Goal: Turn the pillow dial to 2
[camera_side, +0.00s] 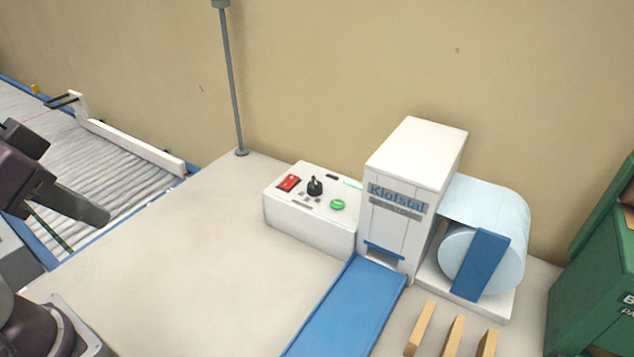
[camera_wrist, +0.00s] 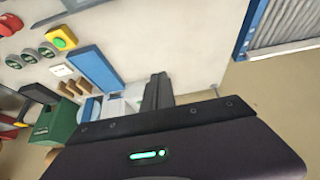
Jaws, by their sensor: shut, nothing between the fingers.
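The pillow dial (camera_side: 314,186) is a black knob on top of the white control box (camera_side: 308,235), between a red switch (camera_side: 289,183) and a green button (camera_side: 338,204). The numbers around the dial are too small to read. My gripper (camera_side: 92,216) is at the left edge of the side view, well away from the box, shut and empty. In the wrist view my gripper's dark fingers (camera_wrist: 158,88) are together, and I cannot make out the dial there.
The white Klofstal machine (camera_side: 410,165) stands right of the box, with a blue chute (camera_side: 345,310) in front and a film roll (camera_side: 485,255) beside it. A thin pole (camera_side: 232,85) stands behind. A roller conveyor (camera_side: 60,150) lies left. The table left of the box is clear.

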